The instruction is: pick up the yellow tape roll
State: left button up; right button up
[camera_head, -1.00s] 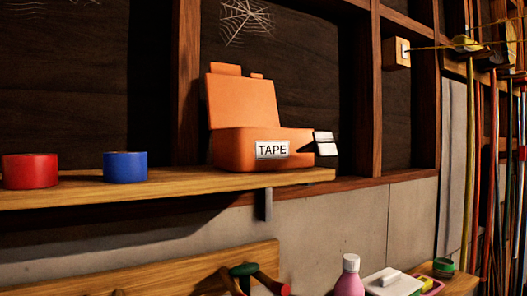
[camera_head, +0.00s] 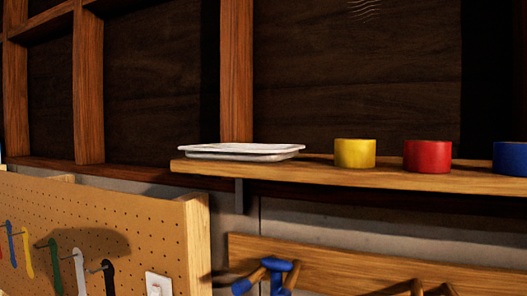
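The yellow tape roll (camera_head: 355,154) sits on the wooden shelf (camera_head: 400,179), right of the middle of the head view. A red tape roll (camera_head: 427,156) stands just to its right. A blue tape roll (camera_head: 511,158) is further right, cut off by the picture edge. Neither of my grippers shows in the view.
White trays (camera_head: 240,152) lie stacked on the shelf's left end. Below left is a pegboard (camera_head: 130,222) with hanging tools and a white switch plate (camera_head: 158,285). Below the shelf a wooden rack (camera_head: 330,262) holds tools with a blue handle (camera_head: 276,270). Wall studs stand behind the shelf.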

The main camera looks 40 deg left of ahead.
aim_at(349, 153)
jog(key=j+u, duration=0.2)
jog(key=u, duration=0.2)
jog(key=z, duration=1.25)
jog(key=u, duration=1.25)
jog(key=k+l, duration=0.25)
jog(key=k, duration=0.2)
